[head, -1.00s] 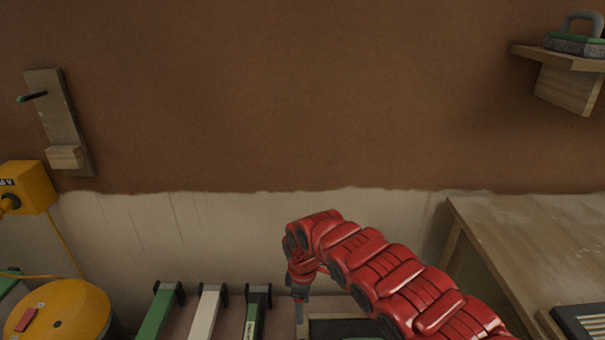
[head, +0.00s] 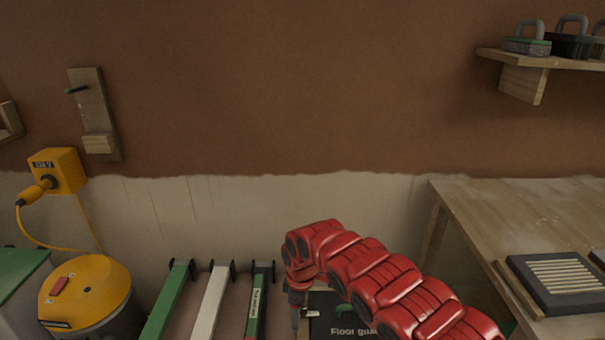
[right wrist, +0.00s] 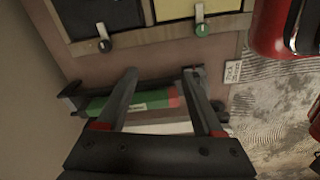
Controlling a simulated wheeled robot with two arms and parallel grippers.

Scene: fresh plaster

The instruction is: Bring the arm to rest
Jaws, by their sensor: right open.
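My red right arm (head: 385,285) comes in from the lower right of the head view, bent, with its gripper (head: 296,312) pointing down near the bottom edge. In the right wrist view the two dark fingers of the right gripper (right wrist: 160,78) are spread apart, with nothing held between them. Beyond and below them lies a green bar (right wrist: 125,102) with dark end pieces. I cannot tell from these views whether the fingers touch it. My left gripper is not in view.
Green and white long tools (head: 212,300) lie left of the gripper, beside a dark "Floor guard" panel (head: 345,328). A wooden workbench (head: 480,215) stands right, a yellow-lidded drum (head: 100,285) left. A shelf (head: 525,60) holds tools on the brown wall.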

